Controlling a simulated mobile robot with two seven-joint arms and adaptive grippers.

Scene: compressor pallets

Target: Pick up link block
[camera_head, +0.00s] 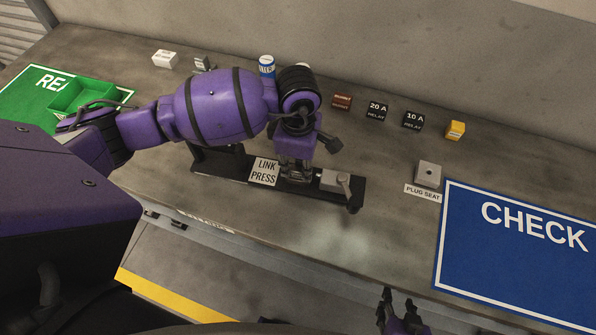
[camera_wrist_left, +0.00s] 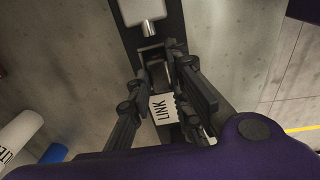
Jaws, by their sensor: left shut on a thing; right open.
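The link press (camera_head: 215,168) is a black rail fixture on the bench with a white "LINK PRESS" label (camera_head: 263,171) and a grey clamp body with a lever (camera_head: 335,182) at its right end. My left gripper (camera_head: 296,172) points down into the press, between the label and the clamp body. In the left wrist view its fingers (camera_wrist_left: 158,72) are shut on a small dark metal piece, apparently the link block (camera_wrist_left: 156,68), mostly hidden between the fingertips. I cannot tell whether it touches the press. My right gripper (camera_head: 396,312) is open and empty near the bench's front edge.
Behind the press stand a blue-and-white can (camera_head: 266,66), a red-brown block (camera_head: 342,101), two black relays (camera_head: 377,111) and a yellow block (camera_head: 455,130). A plug seat (camera_head: 428,174) and blue CHECK mat (camera_head: 515,245) lie right. A green tray (camera_head: 85,95) is left.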

